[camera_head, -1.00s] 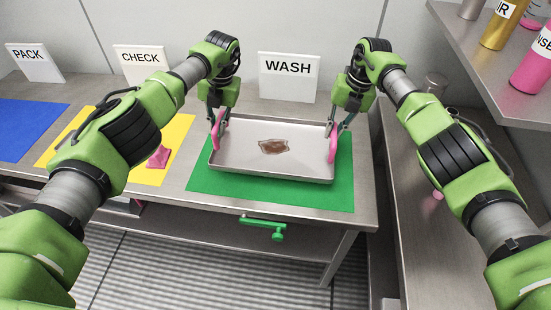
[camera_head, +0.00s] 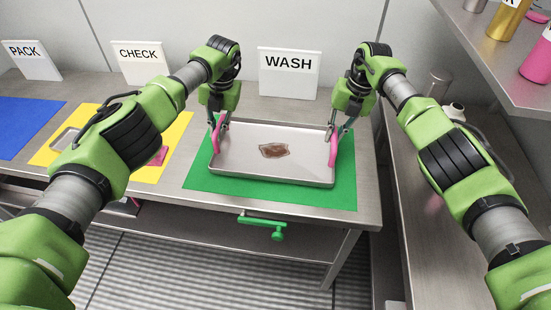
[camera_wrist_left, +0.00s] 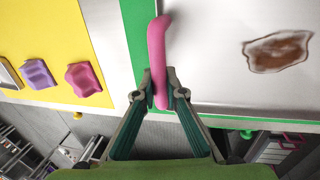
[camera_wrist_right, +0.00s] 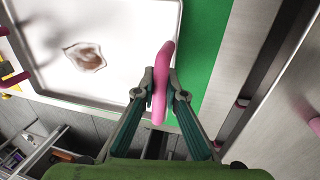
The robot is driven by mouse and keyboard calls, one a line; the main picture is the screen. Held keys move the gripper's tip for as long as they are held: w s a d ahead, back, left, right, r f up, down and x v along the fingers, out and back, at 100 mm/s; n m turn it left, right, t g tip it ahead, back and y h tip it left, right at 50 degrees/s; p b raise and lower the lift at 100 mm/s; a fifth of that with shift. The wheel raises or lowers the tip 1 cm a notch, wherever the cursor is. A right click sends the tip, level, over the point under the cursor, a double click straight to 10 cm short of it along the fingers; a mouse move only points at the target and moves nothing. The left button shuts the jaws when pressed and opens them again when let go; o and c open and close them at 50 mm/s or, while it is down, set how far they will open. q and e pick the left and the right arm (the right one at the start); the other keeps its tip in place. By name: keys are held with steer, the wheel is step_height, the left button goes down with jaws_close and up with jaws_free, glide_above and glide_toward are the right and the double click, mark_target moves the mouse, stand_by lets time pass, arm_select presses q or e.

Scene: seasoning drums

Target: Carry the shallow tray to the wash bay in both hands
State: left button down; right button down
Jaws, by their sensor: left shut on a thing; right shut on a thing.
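The shallow metal tray (camera_head: 240,165) is over the green mat (camera_head: 345,195) in front of the WASH sign (camera_head: 289,74). It looks level; I cannot tell whether it rests on the mat. A brown stain (camera_head: 275,151) marks its floor. My left gripper (camera_head: 218,127) is shut on the tray's left pink handle (camera_wrist_left: 158,60). My right gripper (camera_head: 334,131) is shut on the right pink handle (camera_wrist_right: 161,85). The tray also shows in the left wrist view (camera_wrist_left: 215,75) and in the right wrist view (camera_wrist_right: 130,35).
A yellow mat (camera_head: 150,172) by the CHECK sign (camera_head: 139,63) holds small pink and purple items. A blue mat (camera_head: 25,125) lies by the PACK sign (camera_head: 31,61). A green handle (camera_head: 265,226) juts from the bench front. A shelf with bottles (camera_head: 505,18) stands right.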

arm_select(q)
steer(key=shift+f+b, duration=0.65)
steer(key=shift+f, duration=0.1)
arm_select(e)
steer(key=shift+f, duration=0.75)
arm_select(q)
steer(key=c, duration=2.1)
jaws_free()
arm_select(e)
steer(key=c, duration=2.1)
jaws_free()
arm_select(q)
steer(key=shift+s, duration=0.1)
arm_select(e)
steer(key=shift+s+r, duration=0.1)
arm_select(q)
steer(key=shift+r, duration=0.15)
